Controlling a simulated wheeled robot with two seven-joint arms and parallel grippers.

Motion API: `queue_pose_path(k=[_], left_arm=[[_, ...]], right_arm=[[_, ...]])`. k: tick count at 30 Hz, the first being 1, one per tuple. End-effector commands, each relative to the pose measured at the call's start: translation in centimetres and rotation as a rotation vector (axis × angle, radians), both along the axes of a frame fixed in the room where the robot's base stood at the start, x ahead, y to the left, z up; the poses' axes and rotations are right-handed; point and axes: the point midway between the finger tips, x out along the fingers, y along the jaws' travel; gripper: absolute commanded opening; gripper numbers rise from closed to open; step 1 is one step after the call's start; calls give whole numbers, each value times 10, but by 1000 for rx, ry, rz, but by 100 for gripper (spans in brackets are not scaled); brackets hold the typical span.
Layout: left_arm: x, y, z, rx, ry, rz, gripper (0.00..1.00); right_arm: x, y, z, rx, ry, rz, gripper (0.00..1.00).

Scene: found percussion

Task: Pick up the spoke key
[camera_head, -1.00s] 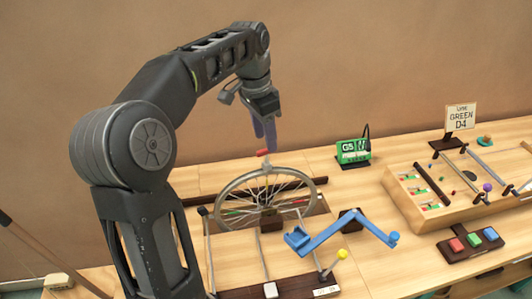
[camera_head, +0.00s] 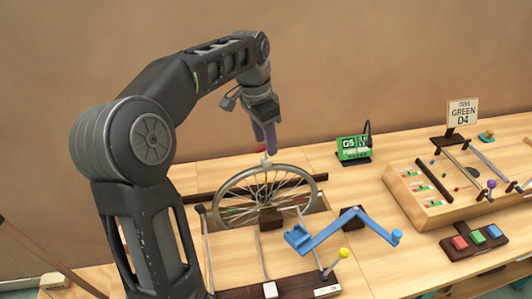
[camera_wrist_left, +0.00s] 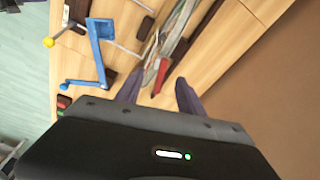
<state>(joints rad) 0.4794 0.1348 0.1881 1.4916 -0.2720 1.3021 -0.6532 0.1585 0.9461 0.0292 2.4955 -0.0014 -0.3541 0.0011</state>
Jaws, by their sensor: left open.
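A small red piece, which looks like the spoke key (camera_head: 261,149), sits at the top of the spoked wheel (camera_head: 222,190) in the head view. It also shows as a red tapered shape in the left wrist view (camera_wrist_left: 161,76). My left gripper (camera_head: 265,146) points down over the top of the wheel, with its fingers beside the red piece and partly hiding it. In the left wrist view its two purple fingers (camera_wrist_left: 159,88) are apart, with the red piece between and just beyond their tips. My right gripper is in neither view.
A blue crank (camera_head: 340,222) stands in front of the wheel. A green display (camera_head: 354,148) is to the right at the back. A wooden box with rods (camera_head: 432,211) and a panel of coloured buttons (camera_head: 477,243) are further right. Bare tabletop lies between.

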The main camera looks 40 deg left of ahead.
Motion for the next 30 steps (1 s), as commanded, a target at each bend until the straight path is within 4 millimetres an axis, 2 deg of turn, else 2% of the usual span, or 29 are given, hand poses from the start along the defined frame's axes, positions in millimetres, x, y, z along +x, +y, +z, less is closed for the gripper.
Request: queue_pose_path(k=[5, 16, 30], left_arm=[[0, 0, -3, -1, 1, 0, 45], [6, -3, -48, -1, 2, -1, 45], [6, -3, -51, 0, -1, 0, 45]], right_arm=[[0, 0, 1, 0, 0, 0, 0], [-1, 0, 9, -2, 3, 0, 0], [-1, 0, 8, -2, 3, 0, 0]])
